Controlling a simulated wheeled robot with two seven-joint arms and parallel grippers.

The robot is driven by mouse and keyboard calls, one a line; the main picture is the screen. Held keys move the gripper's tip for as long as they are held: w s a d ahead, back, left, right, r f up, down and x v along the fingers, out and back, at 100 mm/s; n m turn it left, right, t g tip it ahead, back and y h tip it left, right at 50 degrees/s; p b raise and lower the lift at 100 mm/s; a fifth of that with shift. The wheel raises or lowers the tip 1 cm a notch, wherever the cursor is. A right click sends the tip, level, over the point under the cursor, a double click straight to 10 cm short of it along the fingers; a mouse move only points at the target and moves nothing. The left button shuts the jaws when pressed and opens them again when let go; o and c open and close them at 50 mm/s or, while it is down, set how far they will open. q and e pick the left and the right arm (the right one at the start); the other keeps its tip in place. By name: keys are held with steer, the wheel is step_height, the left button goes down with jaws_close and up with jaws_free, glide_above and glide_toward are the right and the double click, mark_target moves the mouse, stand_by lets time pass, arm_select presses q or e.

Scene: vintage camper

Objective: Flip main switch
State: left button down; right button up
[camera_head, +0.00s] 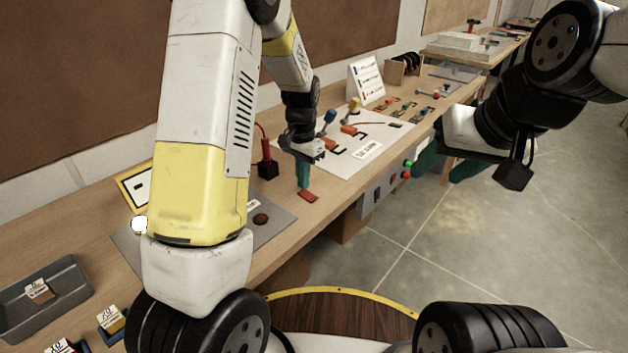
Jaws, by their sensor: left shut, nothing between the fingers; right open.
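My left gripper (303,184) is shut and empty, its teal fingers pointing down over the wooden bench. Its tips are at or just above a small red piece (308,197); I cannot tell whether they touch. A black box with an upright red lever (267,160) stands just left of the fingers. A grey control box (384,191) with red and green buttons is on the bench's front side. I cannot tell which of these is the main switch.
A white board (372,148) with colored parts lies behind my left gripper, with a standing card (366,80) beyond. A grey plate (275,225) is partly hidden by my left arm. A grey tray (45,300) is at lower left. Open floor (440,245) lies right.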

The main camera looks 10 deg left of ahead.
mark_target(303, 192)
arm_select(q)
steer(key=shift+f, duration=0.95)
stand_by(0.5)
steer(key=shift+r, duration=3.55)
steer(key=shift+r, duration=0.1)
steer(key=s+a+r+n+t+h, duration=0.2)
steer(key=s+r+n+t, duration=0.1)
steer(key=s+r, duration=0.8)
steer(key=s+r+n+t, duration=0.3)
steer(key=s+r, duration=0.2)
steer(key=s, duration=0.8)
steer(key=shift+a, duration=0.35)
steer(key=shift+r, duration=0.1)
